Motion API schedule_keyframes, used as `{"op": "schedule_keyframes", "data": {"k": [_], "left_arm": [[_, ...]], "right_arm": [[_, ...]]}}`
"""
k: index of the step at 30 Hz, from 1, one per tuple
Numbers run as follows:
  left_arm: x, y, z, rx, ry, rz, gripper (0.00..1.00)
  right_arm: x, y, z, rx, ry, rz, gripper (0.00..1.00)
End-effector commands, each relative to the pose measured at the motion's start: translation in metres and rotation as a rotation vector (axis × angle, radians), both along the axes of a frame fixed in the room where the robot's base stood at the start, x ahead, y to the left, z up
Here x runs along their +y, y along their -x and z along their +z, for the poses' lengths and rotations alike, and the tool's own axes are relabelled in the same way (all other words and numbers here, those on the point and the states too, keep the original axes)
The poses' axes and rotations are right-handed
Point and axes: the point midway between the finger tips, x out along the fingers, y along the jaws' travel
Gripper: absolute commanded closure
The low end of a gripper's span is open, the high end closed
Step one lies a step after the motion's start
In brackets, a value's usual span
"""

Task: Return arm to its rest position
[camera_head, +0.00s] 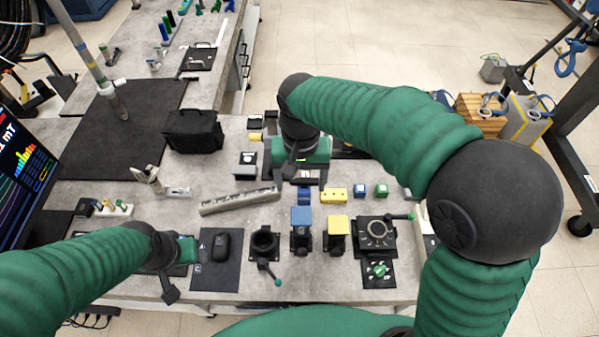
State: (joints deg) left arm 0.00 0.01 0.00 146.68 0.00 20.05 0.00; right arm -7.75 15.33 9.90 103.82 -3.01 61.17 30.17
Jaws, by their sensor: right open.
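My right arm curves in from the lower right and reaches over the middle of the table (215,222). Its right gripper (307,178) is open, with its fingers pointing down just behind a small blue block (304,196). I see nothing held between the fingers, though the wrist hides part of that area. My left arm comes in from the left edge.
Blue-topped (301,217) and yellow-topped (338,226) fixtures, a black ring holder (264,243) and a dial box (377,234) line the front. A grey slotted rail (240,200), a black bag (193,131) and a slanted pole (91,55) stand farther left. A monitor (22,175) is at the left edge.

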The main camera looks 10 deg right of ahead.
Motion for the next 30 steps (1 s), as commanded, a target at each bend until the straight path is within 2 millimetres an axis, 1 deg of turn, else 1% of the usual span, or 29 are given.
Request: {"op": "schedule_keyframes", "data": {"k": [5,7,8,11,12,15,18,21,30], "left_arm": [[0.000,0.000,-0.001,0.000,0.000,0.000,0.44],[0.000,0.000,-0.005,0.000,0.000,0.000,0.44],[0.000,0.000,-0.007,0.000,0.000,0.000,0.44],[0.000,0.000,-0.019,0.000,0.000,0.000,0.44],[0.000,0.000,-0.023,0.000,0.000,0.000,0.44],[0.000,0.000,-0.031,0.000,0.000,0.000,0.44],[0.000,0.000,-0.035,0.000,0.000,0.000,0.44],[0.000,0.000,-0.034,0.000,0.000,0.000,0.44],[0.000,0.000,-0.033,0.000,0.000,0.000,0.44]], "right_arm": [[-0.001,0.000,-0.002,-0.001,0.000,0.001,0.25],[-0.010,0.005,-0.013,-0.013,-0.002,0.012,0.25],[-0.017,0.009,-0.022,-0.023,-0.003,0.022,0.25],[-0.050,0.030,-0.060,-0.080,-0.006,0.074,0.25],[-0.064,0.041,-0.076,-0.110,-0.005,0.099,0.25],[-0.092,0.070,-0.107,-0.174,0.004,0.150,0.25],[-0.108,0.091,-0.123,-0.218,0.017,0.184,0.25],[-0.113,0.097,-0.128,-0.233,0.022,0.198,0.25],[-0.112,0.096,-0.127,-0.233,0.022,0.199,0.25]]}}
